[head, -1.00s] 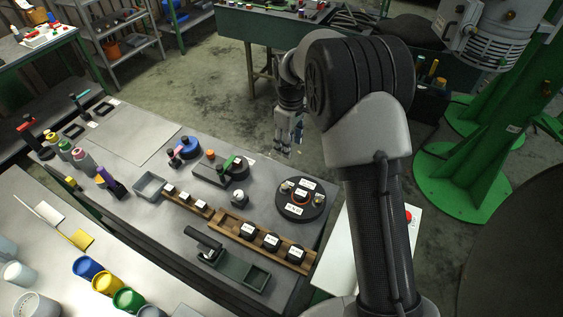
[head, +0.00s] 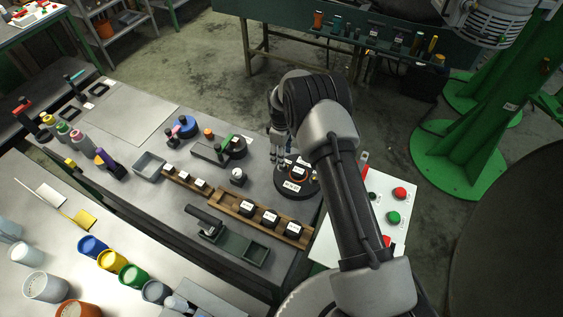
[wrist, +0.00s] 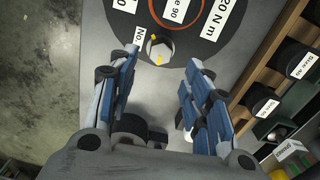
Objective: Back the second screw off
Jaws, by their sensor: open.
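A round black disc (head: 312,190) with white labels and an orange ring lies at the right end of the grey bench. It also shows at the top of the wrist view (wrist: 200,50). A pale screw head (wrist: 160,50) with yellow marks stands at the disc's near edge in the wrist view, just ahead of the gap between my fingers. My gripper (wrist: 158,75) is open and empty, with a blue finger on each side. In the head view my gripper (head: 279,163) points down at the disc's left edge. My arm covers part of the disc there.
A wooden rack (head: 233,207) with black labelled blocks stands in front of the disc. A dark green tray (head: 243,247) lies nearer. A white panel (head: 387,240) with red and green buttons stands right of the bench. A small round part (head: 238,175) sits left of the disc.

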